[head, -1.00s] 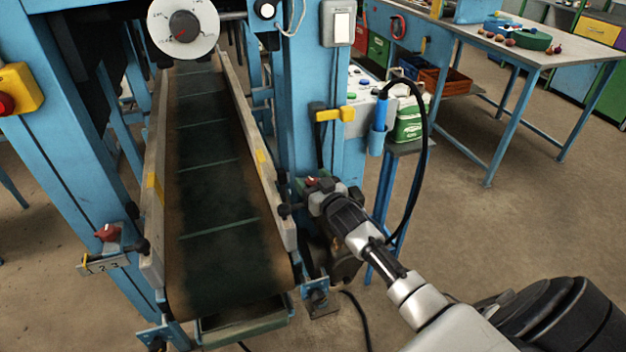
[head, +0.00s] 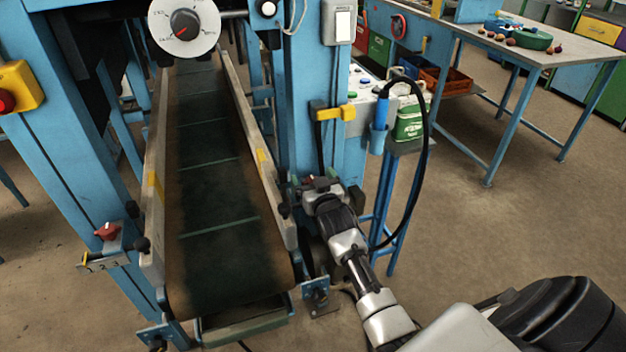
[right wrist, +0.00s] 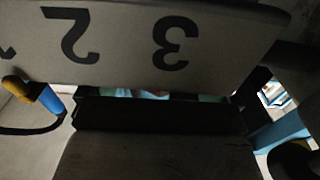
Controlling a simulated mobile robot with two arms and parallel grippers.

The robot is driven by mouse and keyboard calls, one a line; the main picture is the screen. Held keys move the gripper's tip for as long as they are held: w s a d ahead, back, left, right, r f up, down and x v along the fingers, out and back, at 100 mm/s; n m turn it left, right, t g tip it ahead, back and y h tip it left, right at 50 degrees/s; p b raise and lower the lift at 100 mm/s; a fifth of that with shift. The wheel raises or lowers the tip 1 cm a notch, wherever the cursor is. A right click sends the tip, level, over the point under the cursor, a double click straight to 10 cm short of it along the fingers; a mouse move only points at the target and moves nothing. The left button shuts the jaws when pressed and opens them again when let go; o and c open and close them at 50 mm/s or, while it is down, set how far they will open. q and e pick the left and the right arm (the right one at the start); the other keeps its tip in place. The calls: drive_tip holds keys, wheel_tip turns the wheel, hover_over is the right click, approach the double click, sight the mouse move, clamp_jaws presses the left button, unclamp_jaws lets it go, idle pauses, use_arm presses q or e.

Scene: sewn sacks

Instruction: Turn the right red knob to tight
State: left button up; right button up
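The right red knob (head: 309,180) sits on the blue post at the right of the conveyor's near end, and only a little red shows. My right gripper (head: 318,187) is at this knob and covers most of it. Whether its fingers are closed on the knob cannot be told. In the right wrist view a pale scale plate (right wrist: 120,45) with an upside-down 2 and 3 fills the top, above a dark bar; the knob's pointing is hidden. The left red knob (head: 107,231) is in plain sight on the left post. My left gripper is not in view.
The conveyor belt (head: 215,200) runs between the two blue posts. A yellow-handled lever (head: 335,113) juts from the right post above my gripper. Open floor lies at the right.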

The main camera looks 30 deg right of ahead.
drive_tip(key=shift+s+a+f, duration=0.1)
drive_tip(key=shift+s+f, duration=0.05)
drive_tip(key=shift+s, duration=0.1)
drive_tip(key=v, duration=1)
drive_tip(key=shift+s+b, duration=0.15)
drive_tip(key=shift+b, duration=0.15)
